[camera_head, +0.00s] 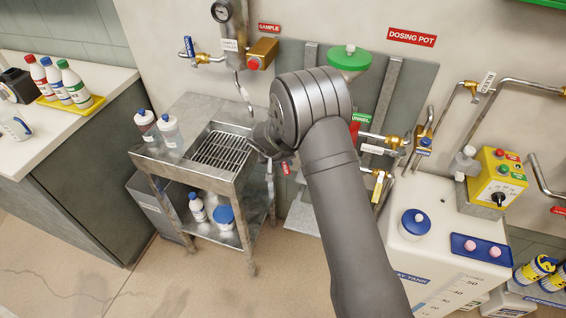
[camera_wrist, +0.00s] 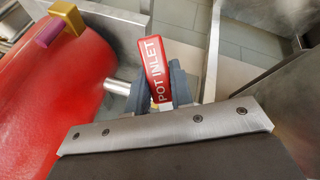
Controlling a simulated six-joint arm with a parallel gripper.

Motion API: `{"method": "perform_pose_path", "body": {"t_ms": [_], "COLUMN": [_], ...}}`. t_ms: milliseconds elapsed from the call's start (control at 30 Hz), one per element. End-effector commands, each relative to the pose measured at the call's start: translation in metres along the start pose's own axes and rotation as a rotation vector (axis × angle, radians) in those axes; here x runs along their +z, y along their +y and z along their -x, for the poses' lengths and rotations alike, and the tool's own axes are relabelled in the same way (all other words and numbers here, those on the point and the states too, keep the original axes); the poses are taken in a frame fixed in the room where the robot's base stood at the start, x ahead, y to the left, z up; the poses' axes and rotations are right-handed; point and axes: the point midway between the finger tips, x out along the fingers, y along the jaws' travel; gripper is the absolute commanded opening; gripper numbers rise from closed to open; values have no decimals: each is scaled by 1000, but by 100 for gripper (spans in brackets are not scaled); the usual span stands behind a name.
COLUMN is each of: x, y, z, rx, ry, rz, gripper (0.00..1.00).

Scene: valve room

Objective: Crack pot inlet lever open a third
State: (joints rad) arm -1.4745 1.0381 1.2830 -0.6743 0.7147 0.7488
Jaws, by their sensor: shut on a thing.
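The pot inlet lever (camera_wrist: 156,68) is a red handle with white "POT INLET" lettering in the wrist view. It stands nearly upright in that picture, tilted slightly. My gripper (camera_wrist: 155,88) is shut on it, with a dark finger on each side. A pale metal pipe (camera_wrist: 118,87) runs from the lever's left side toward a large red cylinder (camera_wrist: 55,95). The valve body below the lever is mostly hidden by my gripper. In the head view my arm covers the lever, and my gripper (camera_head: 264,138) shows only partly, left of the wrist.
A steel trolley (camera_head: 190,180) with bottles stands left of my gripper. Brass valves and pipes (camera_head: 394,141) lie to the right, above a white tank (camera_head: 440,235).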

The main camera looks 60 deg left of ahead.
Motion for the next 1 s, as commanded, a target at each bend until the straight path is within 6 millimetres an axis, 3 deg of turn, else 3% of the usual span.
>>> {"method": "perform_pose_path", "body": {"t_ms": [367, 400, 500, 800, 1000], "x": [0, 0, 0, 0, -1], "y": [0, 0, 0, 0, 0], "z": [0, 0, 0, 2, 26], "rx": [2, 2, 2, 1, 1], "ry": [-1, -1, -1, 0, 3], "rz": [4, 4, 4, 3, 4], "gripper": [0, 29, 43, 43, 43]}}
